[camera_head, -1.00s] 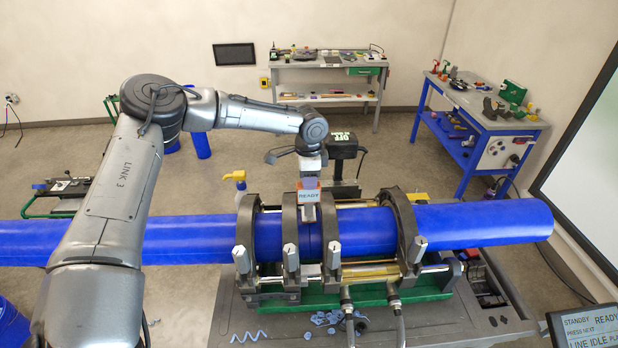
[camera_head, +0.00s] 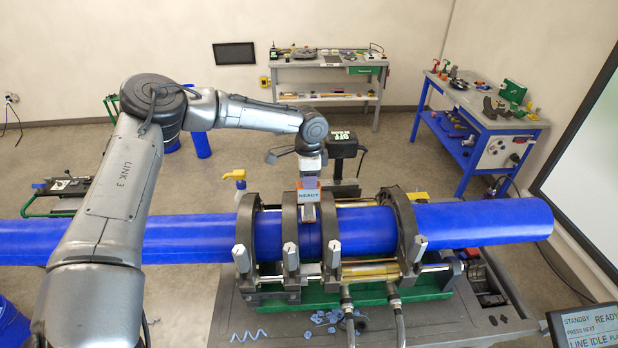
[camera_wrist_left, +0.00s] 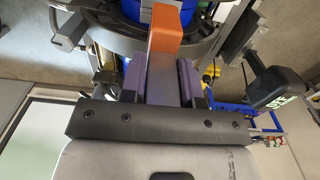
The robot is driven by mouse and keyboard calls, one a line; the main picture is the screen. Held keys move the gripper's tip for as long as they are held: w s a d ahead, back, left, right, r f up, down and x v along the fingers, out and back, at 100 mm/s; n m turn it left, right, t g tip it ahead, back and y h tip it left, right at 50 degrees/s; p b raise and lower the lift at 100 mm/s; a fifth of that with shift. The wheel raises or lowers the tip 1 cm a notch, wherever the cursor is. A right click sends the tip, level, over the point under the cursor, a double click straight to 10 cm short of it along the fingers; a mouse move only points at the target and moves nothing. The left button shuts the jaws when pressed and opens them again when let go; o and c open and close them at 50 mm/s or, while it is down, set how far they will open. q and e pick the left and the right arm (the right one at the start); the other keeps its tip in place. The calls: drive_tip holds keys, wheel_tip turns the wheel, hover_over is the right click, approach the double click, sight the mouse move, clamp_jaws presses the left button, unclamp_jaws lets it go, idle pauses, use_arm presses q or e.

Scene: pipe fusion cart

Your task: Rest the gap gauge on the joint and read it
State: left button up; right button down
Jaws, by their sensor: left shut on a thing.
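My left gripper (camera_head: 309,181) is shut on the gap gauge (camera_head: 309,195), a small orange and grey block with a READY label. It hangs over the blue pipe (camera_head: 368,230) at the joint between the middle clamps. Its lower end is at or just above the pipe's top; I cannot tell if it touches. In the left wrist view the purple-padded fingers (camera_wrist_left: 160,78) hold the gauge's grey body, and its orange end (camera_wrist_left: 172,38) points toward the pipe (camera_wrist_left: 130,8). My right gripper is not in view.
Dark clamp rings (camera_head: 407,232) with upright bolts surround the pipe close by the gauge. A dark unit marked OFF (camera_head: 342,145) stands behind. Blue shavings (camera_head: 330,318) lie on the cart in front. A status screen (camera_head: 585,328) is at lower right.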

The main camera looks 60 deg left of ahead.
use_arm(q)
drive_tip(key=shift+f, duration=0.35)
drive_tip(key=shift+f+b, duration=0.2)
drive_tip(key=shift+b, duration=0.15)
idle(0.4)
drive_tip(key=shift+a+f, duration=0.1)
idle(0.5)
drive_tip(key=shift+f, duration=0.1)
idle(0.8)
idle(1.0)
